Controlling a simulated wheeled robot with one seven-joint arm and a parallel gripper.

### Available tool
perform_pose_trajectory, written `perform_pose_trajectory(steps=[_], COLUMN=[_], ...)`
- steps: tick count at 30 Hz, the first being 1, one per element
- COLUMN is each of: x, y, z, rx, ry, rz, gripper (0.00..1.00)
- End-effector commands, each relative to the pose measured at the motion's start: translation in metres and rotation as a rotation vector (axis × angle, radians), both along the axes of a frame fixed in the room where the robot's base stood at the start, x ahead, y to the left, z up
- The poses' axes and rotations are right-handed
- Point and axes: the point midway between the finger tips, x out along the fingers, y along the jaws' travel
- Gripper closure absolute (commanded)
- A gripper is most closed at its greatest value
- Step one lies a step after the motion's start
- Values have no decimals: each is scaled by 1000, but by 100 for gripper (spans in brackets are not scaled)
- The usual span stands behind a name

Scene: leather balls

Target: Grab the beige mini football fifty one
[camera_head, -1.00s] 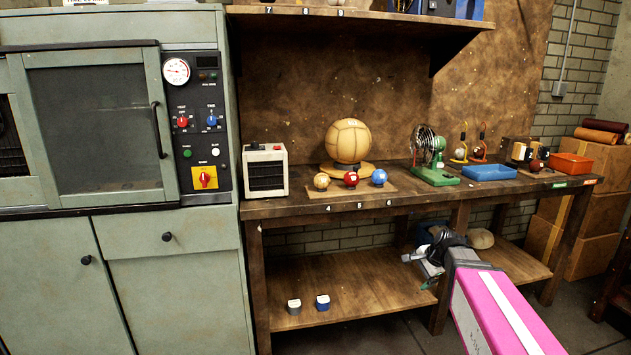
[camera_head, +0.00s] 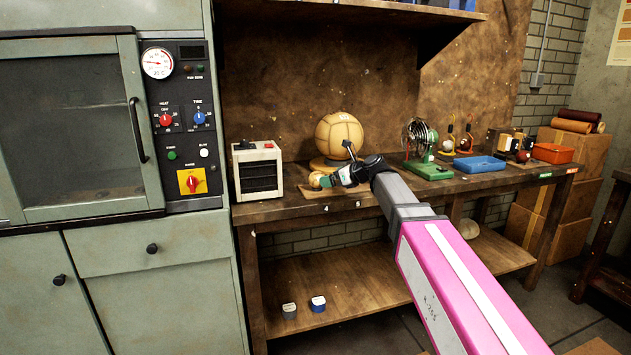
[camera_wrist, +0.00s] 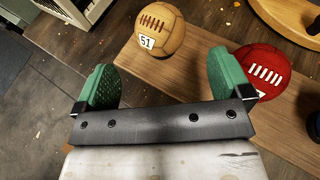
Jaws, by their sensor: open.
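The beige mini football fifty one (camera_wrist: 160,36) sits on a small wooden board in the wrist view, with dark red lacing and a white "51" label facing me. In the head view the ball (camera_head: 315,180) shows at the left end of the board, partly hidden by my gripper. My gripper (camera_wrist: 158,78) is open and empty, its green pads apart. The ball lies just beyond the fingertips, roughly between them. In the head view my gripper (camera_head: 327,181) is right beside the ball.
A red ball (camera_wrist: 261,70) is close to the right pad in the wrist view. A big beige ball (camera_head: 339,136) stands on a round base behind. A white heater box (camera_head: 257,170) stands to the left. A wall shelf (camera_head: 350,10) hangs above.

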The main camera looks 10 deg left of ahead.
Motion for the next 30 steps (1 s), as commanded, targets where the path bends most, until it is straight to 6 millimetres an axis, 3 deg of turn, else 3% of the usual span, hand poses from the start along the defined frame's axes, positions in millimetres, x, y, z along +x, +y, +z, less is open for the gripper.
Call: perform_pose_trajectory(steps=[19,27,29,30], x=[30,30,30,30], y=[61,65,65,65], z=[-28,-30,-30,-30], rx=[-3,-2,-2,-2], ry=[-2,-2,-2,-2], rz=[1,0,0,0], gripper=[4,4,20,33])
